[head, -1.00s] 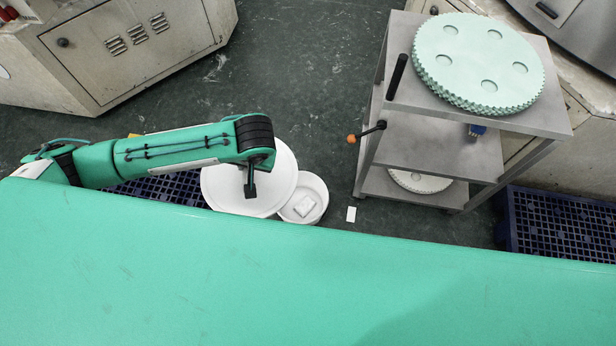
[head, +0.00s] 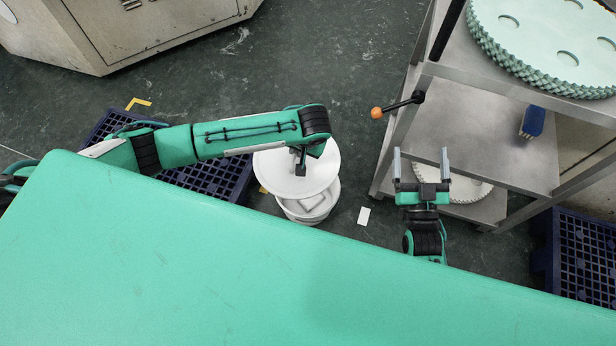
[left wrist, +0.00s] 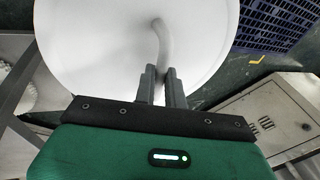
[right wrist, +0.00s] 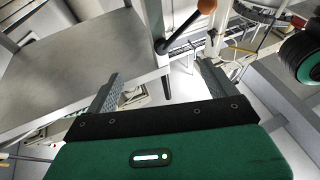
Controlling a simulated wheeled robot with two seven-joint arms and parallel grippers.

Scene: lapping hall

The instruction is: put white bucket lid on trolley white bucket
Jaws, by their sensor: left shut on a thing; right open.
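The white bucket lid (head: 270,172) is a round white disc in the head view, held above the floor. It fills much of the left wrist view (left wrist: 90,45). My left gripper (head: 300,170) is shut on the lid near its middle; its fingertips (left wrist: 160,72) meet at the lid's face. The white bucket (head: 312,214) stands below the lid, which hides its far part. Pale contents show inside its open near side. My right gripper (head: 421,158) is open and empty beside the trolley (head: 480,130); its spread fingers show in the right wrist view (right wrist: 158,80).
The steel trolley carries a pale green toothed disc (head: 545,35) on top and a blue-handled brush (head: 532,122) on a shelf. An orange-knobbed lever (head: 377,112) juts out. Blue pallets (head: 215,178) lie left and right (head: 580,245). A white card (head: 364,216) lies on the floor.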

